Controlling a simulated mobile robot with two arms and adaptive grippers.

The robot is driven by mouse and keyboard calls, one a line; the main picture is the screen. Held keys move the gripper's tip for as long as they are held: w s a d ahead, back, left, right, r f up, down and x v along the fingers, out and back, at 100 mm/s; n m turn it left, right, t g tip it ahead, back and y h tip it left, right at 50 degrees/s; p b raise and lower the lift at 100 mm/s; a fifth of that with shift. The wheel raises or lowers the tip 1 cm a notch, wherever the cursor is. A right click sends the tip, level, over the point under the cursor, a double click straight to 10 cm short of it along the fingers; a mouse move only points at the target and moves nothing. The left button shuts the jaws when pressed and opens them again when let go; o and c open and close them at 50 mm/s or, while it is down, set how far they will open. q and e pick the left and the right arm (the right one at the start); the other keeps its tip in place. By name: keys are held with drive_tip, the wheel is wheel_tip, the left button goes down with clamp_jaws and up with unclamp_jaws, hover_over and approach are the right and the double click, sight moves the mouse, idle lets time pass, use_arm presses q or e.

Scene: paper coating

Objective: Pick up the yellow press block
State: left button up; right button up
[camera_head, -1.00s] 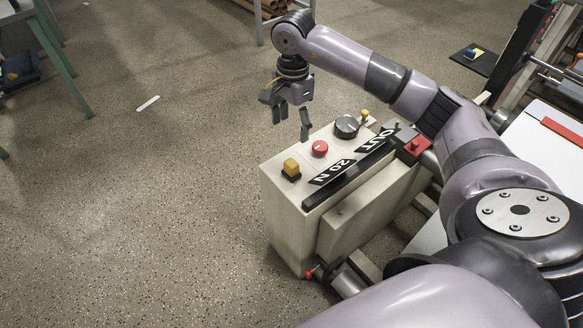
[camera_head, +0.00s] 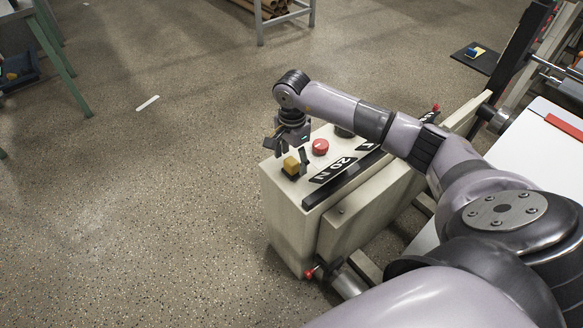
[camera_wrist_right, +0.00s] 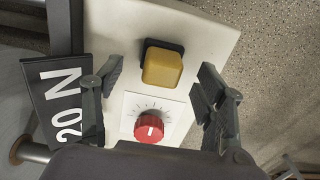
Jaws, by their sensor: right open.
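The yellow press block (camera_head: 291,165) sits on a dark square base at the near left corner of the beige machine's top. In the right wrist view the yellow press block (camera_wrist_right: 162,68) lies ahead of the fingers, a little beyond the gap between them. My right gripper (camera_head: 292,158) is over that corner, fingers pointing down and close around the block's sides. In the right wrist view the right gripper (camera_wrist_right: 160,92) is open with nothing between its pads. I cannot tell the exact height of the fingertips over the block. My left gripper is not in view.
The beige machine (camera_head: 285,215) carries a red knob (camera_head: 320,147) just behind the block, also in the right wrist view (camera_wrist_right: 149,128). A black "20 N" plate (camera_head: 333,170) and a dark bar lie to the right. Open floor is left of the machine.

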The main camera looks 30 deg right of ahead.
sight(291, 161)
wheel_tip(291, 161, down, 4)
drive_tip(key=shift+w+r, duration=0.1)
drive_tip(key=shift+r, duration=0.1)
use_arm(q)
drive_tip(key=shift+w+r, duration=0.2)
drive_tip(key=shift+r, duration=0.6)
use_arm(e)
drive_tip(key=shift+c, duration=0.4)
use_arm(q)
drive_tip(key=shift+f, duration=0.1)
use_arm(e)
drive_tip(key=c, duration=1.2)
